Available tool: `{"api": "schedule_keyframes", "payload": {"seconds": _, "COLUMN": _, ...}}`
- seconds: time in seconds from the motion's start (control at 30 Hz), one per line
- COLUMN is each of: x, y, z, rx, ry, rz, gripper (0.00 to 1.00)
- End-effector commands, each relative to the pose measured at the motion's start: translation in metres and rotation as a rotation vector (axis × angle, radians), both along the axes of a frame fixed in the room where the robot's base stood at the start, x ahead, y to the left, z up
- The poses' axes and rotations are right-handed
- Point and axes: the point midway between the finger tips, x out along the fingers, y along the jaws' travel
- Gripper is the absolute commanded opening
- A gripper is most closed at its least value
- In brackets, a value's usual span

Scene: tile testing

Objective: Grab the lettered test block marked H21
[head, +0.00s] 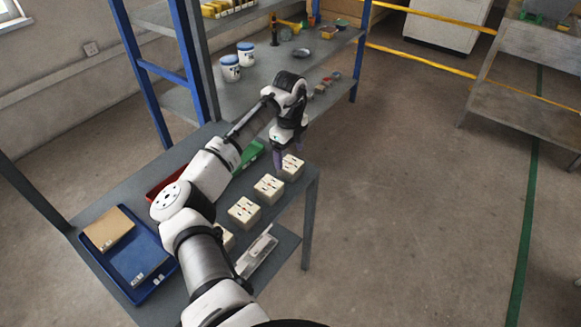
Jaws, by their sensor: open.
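Several cream test blocks stand in a row along the right edge of the grey table. The far block (292,168), the second block (268,188) and the third block (243,212) show plainly. A nearer block (227,238) is partly hidden by my arm. Their tops carry small dark and reddish marks, too small to read, so I cannot tell which is H21. My gripper (278,158) is open and points down, close to the far block on its left side. I cannot tell whether it touches the block.
A blue tray (157,285) with a tan board (108,229) lies at the table's left. A red bin (157,190) and green bin (250,155) are partly behind my arm. A pale object (258,252) lies on the lower shelf. A blue-framed rack (185,60) with blue-lidded tubs (230,70) stands behind.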

Motion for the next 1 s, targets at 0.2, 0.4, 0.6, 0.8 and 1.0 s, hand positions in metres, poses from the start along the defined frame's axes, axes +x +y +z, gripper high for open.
{"api": "schedule_keyframes", "payload": {"seconds": 0.2, "x": -0.002, "y": -0.001, "z": -0.015, "rx": 0.001, "ry": 0.001, "rz": 0.001, "gripper": 0.8}}
{"api": "schedule_keyframes", "payload": {"seconds": 0.4, "x": -0.004, "y": -0.003, "z": -0.046, "rx": -0.001, "ry": 0.001, "rz": 0.0, "gripper": 0.8}}
{"api": "schedule_keyframes", "payload": {"seconds": 0.6, "x": -0.003, "y": -0.003, "z": -0.058, "rx": -0.001, "ry": -0.001, "rz": 0.0, "gripper": 0.8}}
{"api": "schedule_keyframes", "payload": {"seconds": 0.8, "x": -0.003, "y": -0.003, "z": -0.058, "rx": -0.001, "ry": -0.002, "rz": 0.0, "gripper": 0.75}}
{"api": "schedule_keyframes", "payload": {"seconds": 1.0, "x": -0.003, "y": -0.003, "z": -0.057, "rx": -0.001, "ry": -0.002, "rz": 0.0, "gripper": 0.49}}
